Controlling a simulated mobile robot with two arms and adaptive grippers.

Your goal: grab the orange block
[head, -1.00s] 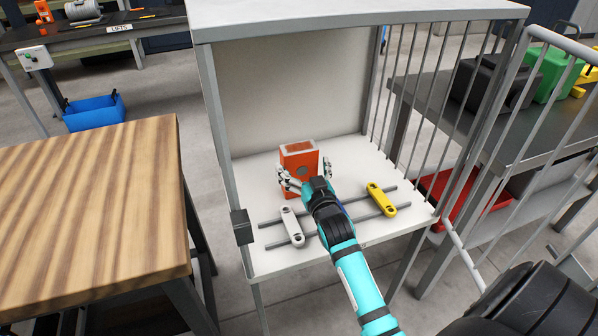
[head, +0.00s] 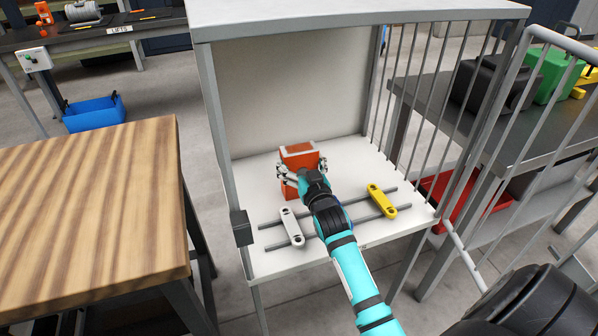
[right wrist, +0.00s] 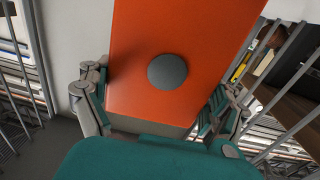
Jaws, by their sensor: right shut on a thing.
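The orange block (head: 300,156) stands upright on the white shelf of the open-fronted cabinet (head: 262,172). In the right wrist view the block (right wrist: 185,50) fills the middle, with a grey round disc on its near face. My right gripper (head: 301,174) reaches in from the front and is shut on the block, one finger on each side. In the right wrist view its fingers (right wrist: 160,105) lie along the block's left and right sides. The gripper hides part of the block's lower front. My left gripper is not in view.
Two rails on the shelf in front of the block carry a white link (head: 292,227) and a yellow link (head: 382,201). Vertical bars (head: 425,100) close the cabinet's right side. A wooden table (head: 90,205) stands at left. A blue bin (head: 94,113) is on the floor.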

